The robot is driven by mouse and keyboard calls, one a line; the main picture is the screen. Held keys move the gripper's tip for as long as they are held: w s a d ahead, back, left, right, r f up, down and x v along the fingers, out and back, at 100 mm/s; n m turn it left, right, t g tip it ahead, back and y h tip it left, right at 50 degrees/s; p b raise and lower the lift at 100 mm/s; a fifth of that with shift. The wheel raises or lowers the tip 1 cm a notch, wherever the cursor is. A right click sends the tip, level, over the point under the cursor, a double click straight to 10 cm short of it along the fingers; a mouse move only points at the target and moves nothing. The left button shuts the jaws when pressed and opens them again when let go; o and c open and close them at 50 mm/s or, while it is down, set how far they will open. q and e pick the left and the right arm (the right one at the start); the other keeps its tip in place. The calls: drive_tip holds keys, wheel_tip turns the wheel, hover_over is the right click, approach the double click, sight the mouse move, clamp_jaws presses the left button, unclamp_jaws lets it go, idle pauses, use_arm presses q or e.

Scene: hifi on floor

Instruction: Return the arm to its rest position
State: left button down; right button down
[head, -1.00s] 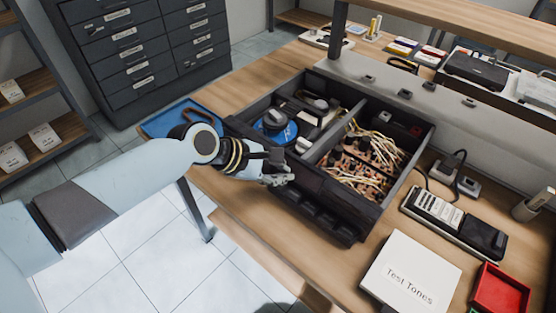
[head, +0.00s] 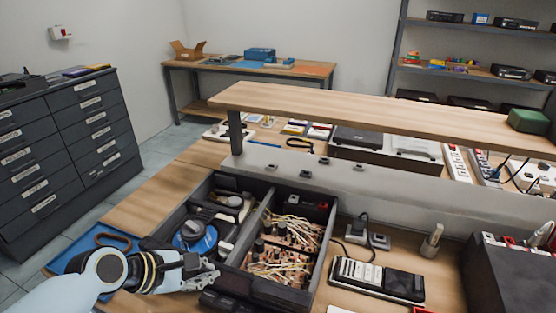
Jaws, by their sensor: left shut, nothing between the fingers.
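My left arm comes in from the lower left, and its gripper (head: 205,274) is shut and empty. The gripper is at the front left edge of a dark divided box (head: 318,262) on the wooden bench. It looks close to the box's front wall; I cannot tell whether it touches. The box's left compartment holds a blue round object (head: 194,238) and other parts. Its right compartment holds boards with pale wires (head: 285,245). My right gripper is not in view.
A blue tray (head: 72,262) lies left of the box, partly behind my arm. A raised wooden shelf (head: 370,112) spans the bench behind it. A black-and-white device (head: 375,279) and a dark case (head: 505,275) stand to the right. A drawer cabinet (head: 70,150) stands at left.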

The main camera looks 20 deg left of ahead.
use_arm(q)
drive_tip(key=s+a+r+m+g+y, duration=0.1)
drive_tip(key=s+r+m+g+y, duration=0.15)
drive_tip(key=s+r+m, duration=0.6)
drive_tip(key=s+a+r+m+g+y, duration=0.1)
drive_tip(key=s+r+m+g+y, duration=0.3)
drive_tip(key=s+m, duration=0.8)
wheel_tip(320, 180, down, 36)
drive_tip(key=a+m+h+b, duration=0.1)
drive_tip(key=a+b, duration=0.1)
drive_tip(key=b, duration=1)
drive_tip(key=s+f+b, duration=0.5)
drive_tip(key=s+f, duration=0.4)
drive_tip(key=f, duration=0.4)
drive_tip(key=s+a+f+b, duration=0.1)
drive_tip(key=s+f+b, duration=0.4)
drive_tip(key=s+f, duration=0.4)
wheel_tip(320, 180, down, 5)
drive_tip(key=shift+s+f, duration=0.15)
drive_tip(key=shift+s, duration=0.25)
drive_tip(key=shift+a+g, duration=0.1)
drive_tip(key=shift+g, duration=0.25)
